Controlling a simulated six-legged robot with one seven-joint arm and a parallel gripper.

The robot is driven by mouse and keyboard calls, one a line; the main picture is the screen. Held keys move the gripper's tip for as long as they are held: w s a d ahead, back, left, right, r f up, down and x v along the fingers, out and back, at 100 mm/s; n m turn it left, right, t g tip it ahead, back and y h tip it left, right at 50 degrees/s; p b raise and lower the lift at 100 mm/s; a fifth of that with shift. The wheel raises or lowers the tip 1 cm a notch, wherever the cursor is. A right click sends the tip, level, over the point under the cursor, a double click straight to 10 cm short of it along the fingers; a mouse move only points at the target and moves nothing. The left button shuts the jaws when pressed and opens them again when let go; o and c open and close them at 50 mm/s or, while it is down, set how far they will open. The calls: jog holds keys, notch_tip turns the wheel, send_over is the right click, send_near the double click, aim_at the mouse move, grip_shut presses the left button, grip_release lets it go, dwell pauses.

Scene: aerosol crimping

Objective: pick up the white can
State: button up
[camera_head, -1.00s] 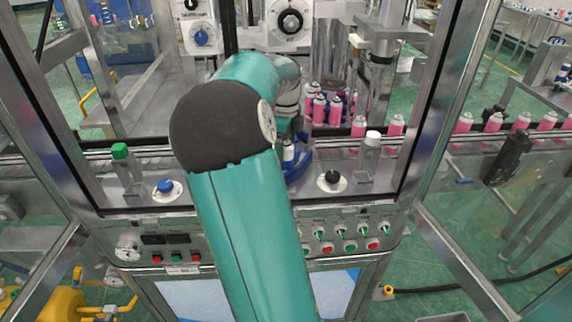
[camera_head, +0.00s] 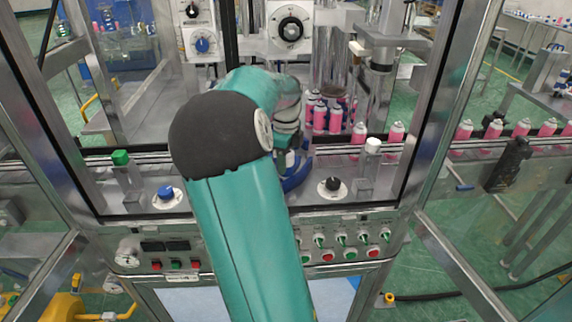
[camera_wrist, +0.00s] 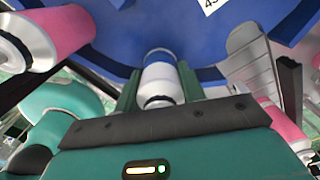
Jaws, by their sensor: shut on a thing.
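In the wrist view a white can (camera_wrist: 160,84) with a blue band sits between the two green fingers of my gripper (camera_wrist: 161,88). The fingers are shut on its sides. The can rests against or right in front of a curved blue part (camera_wrist: 115,45) of the machine; I cannot tell whether they touch. In the head view my teal arm hides most of the gripper, and the can is barely seen beside the blue part (camera_head: 297,180).
A pink can (camera_wrist: 60,35) is close at upper left in the wrist view, and another pink can (camera_wrist: 284,125) at lower right. Several pink cans line the conveyor (camera_head: 470,160). A black knob (camera_head: 333,184) and blue knob (camera_head: 166,192) flank my arm on the machine ledge.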

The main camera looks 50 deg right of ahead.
jog(key=shift+r, duration=0.6)
jog(key=s+a+r, duration=0.1)
jog(key=a+r, duration=1)
jog(key=a, duration=0.3)
jog(key=shift+s+r, duration=0.35)
jog(key=shift+r, duration=0.05)
jog(key=shift+r, duration=0.1)
jog(key=shift+r, duration=2.4)
jog(key=shift+s, duration=0.1)
